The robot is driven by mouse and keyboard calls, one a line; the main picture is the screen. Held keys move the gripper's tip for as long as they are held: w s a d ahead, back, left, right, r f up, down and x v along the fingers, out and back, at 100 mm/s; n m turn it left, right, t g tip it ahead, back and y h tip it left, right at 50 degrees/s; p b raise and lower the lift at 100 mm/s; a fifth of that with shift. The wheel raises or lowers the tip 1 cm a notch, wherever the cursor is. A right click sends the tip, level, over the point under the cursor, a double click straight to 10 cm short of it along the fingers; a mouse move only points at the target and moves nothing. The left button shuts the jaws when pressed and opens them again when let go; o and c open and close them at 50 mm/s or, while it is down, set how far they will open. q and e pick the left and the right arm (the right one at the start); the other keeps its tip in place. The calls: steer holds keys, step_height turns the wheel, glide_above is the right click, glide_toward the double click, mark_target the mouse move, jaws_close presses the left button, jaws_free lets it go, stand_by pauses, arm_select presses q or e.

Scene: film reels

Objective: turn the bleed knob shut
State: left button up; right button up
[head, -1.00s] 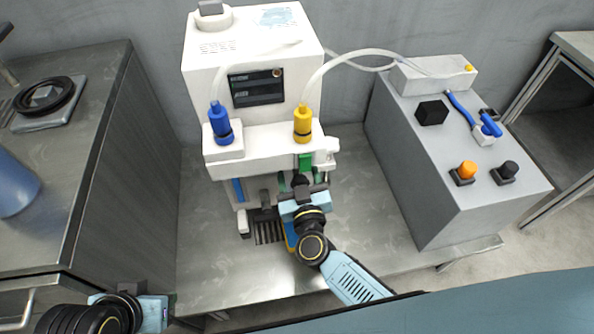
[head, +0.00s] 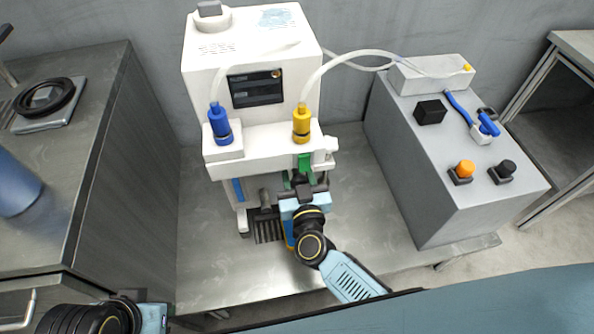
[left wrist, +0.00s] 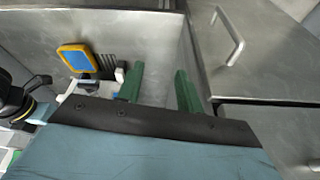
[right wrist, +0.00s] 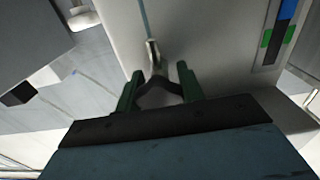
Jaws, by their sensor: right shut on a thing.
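The bleed knob (right wrist: 156,62) shows in the right wrist view as a small grey winged piece on the pale machine face. The green fingers of my right gripper (right wrist: 160,88) stand on either side of it and are shut on it. In the head view my right gripper (head: 303,178) is under the front ledge of the white machine (head: 262,148), and the knob is hidden there. My left gripper (left wrist: 160,86) is open, with nothing between its green fingers. It is low at the left, and its fingertips lie outside the head view.
Blue (head: 219,128) and yellow (head: 302,126) bottle-like fittings with hoses stand on the ledge. A grey cabinet (head: 455,190) with knobs is at the right. A metal counter (head: 95,140) is at the left. The steel bench (head: 215,275) has free room in front.

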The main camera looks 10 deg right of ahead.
steer(key=m, duration=0.2)
steer(key=shift+m, duration=0.4)
steer(key=shift+m+p, duration=0.35)
steer(key=shift+m, duration=0.55)
steer(key=m, duration=0.3)
steer(key=shift+m, duration=0.3)
steer(key=m, duration=0.2)
steer(key=shift+f+m, duration=0.1)
steer(key=shift+m, duration=0.3)
steer(key=shift+m+b, duration=0.3)
steer(key=shift+m, duration=0.6)
steer(key=m, duration=0.2)
steer(key=shift+m, duration=0.3)
steer(key=m+b, duration=0.1)
steer(key=m, duration=0.2)
steer(key=shift+m, duration=0.4)
arm_select(q)
steer(key=w+d+r+t+h, duration=0.1)
steer(key=w+d+r+t, duration=0.1)
steer(key=w+t, duration=0.2)
steer(key=shift+w+d+b, duration=0.15)
steer(key=shift+w+b, duration=0.25)
steer(key=shift+w, duration=0.55)
arm_select(e)
steer(key=shift+m, duration=0.7)
arm_select(q)
steer(key=shift+r, duration=0.15)
